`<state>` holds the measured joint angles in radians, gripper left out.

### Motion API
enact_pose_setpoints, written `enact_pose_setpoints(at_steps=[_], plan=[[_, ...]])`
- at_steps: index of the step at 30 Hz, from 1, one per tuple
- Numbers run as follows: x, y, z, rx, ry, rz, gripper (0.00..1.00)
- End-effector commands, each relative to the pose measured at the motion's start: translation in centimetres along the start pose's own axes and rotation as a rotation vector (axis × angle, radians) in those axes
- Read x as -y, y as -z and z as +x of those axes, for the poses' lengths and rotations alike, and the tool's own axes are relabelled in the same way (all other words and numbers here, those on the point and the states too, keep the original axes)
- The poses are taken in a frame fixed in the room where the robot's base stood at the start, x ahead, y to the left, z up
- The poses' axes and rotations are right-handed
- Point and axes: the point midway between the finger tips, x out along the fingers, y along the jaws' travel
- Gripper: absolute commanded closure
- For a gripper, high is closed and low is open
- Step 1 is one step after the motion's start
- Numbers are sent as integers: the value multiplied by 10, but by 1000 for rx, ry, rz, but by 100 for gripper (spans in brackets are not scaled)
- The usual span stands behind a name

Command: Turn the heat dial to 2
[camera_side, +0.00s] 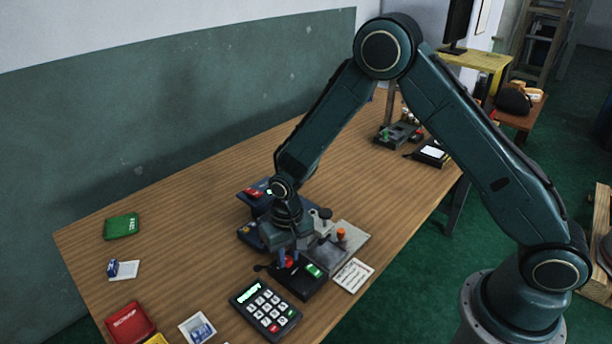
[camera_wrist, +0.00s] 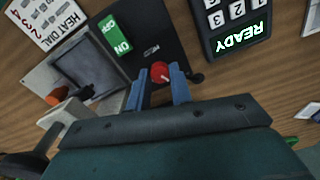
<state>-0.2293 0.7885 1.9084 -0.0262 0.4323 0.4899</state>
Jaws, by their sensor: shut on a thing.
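In the side view my gripper (camera_side: 287,256) points down over the black box (camera_side: 297,284), and the red knob shows only in part. A white HEAT DIAL card (camera_wrist: 48,18) with red numbers lies beside the box; it also shows in the side view (camera_side: 353,275). I cannot read which number the knob points to.
A keypad (camera_side: 265,305) with a READY display stands close to the box. A grey machine plate (camera_side: 350,250) with an orange knob (camera_side: 341,233) is on the other side. Red (camera_side: 130,323) and green (camera_side: 122,226) packs lie at the left. The middle of the table behind is clear.

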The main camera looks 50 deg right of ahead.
Motion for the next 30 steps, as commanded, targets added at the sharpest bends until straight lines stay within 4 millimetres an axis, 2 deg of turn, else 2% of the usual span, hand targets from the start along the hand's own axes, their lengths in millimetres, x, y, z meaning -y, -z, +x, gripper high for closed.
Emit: enact_pose_setpoints(at_steps=[12, 13, 16, 30], plan=[[0, 0, 0, -1, 0, 14, 100], [0, 0, 0, -1, 0, 13, 75], [0, 0, 0, -1, 0, 13, 57], [0, 0, -5, -1, 0, 12, 57]])
